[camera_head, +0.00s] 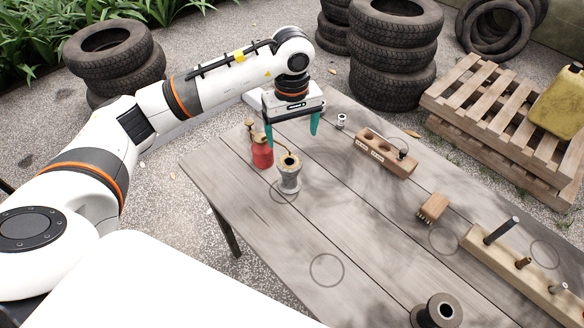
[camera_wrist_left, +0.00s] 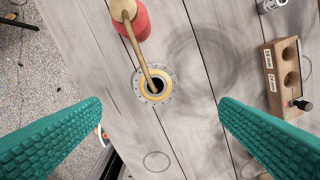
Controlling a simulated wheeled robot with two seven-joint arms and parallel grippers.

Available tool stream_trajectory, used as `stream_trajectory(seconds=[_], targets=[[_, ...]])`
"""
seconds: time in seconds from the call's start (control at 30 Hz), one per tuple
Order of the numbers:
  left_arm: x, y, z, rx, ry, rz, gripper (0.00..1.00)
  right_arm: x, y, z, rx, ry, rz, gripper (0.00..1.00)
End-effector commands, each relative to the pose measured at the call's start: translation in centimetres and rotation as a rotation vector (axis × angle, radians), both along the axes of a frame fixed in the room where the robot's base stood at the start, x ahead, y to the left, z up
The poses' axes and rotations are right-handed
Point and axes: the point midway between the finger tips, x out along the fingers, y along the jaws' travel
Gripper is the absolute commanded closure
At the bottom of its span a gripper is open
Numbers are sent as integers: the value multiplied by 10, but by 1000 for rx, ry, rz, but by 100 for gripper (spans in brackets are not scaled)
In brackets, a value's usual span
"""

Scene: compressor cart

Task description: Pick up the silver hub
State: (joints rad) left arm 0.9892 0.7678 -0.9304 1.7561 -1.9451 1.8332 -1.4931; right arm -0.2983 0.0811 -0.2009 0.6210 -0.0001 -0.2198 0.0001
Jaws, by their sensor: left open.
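The silver hub (camera_head: 288,180) stands upright on the grey wooden table, a flanged spool shape with a brass-coloured ring around a dark bore. In the left wrist view I look down on the hub (camera_wrist_left: 147,96), which lies between the finger lines. My left gripper (camera_head: 291,139) is open with teal fingers pointing down, above and slightly behind the hub, apart from it. The left wrist view shows both fingers (camera_wrist_left: 160,106) wide apart with nothing held. My right gripper is not in view.
A red oil can (camera_head: 262,153) stands close beside the hub; its brass spout (camera_wrist_left: 135,45) crosses over the hub in the wrist view. A wooden block with holes (camera_head: 386,155), a brush (camera_head: 433,207), a peg board (camera_head: 520,262) and a dark spool (camera_head: 437,312) lie to the right.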

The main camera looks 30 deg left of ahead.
Motion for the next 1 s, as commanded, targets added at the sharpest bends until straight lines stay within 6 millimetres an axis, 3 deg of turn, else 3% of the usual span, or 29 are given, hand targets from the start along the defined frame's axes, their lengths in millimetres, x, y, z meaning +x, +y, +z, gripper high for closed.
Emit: stream_trajectory(seconds=[0.3, 0.57, 0.8, 1.0], targets=[[-2, 1, -51, 5, 7, 1, 15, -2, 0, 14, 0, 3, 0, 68], [-2, 3, -71, 3, 7, 2, 15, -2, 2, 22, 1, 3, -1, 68], [-4, 5, -107, 2, 5, 1, 15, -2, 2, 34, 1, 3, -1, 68], [-3, 6, -115, 3, 2, 1, 15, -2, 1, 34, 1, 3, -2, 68]])
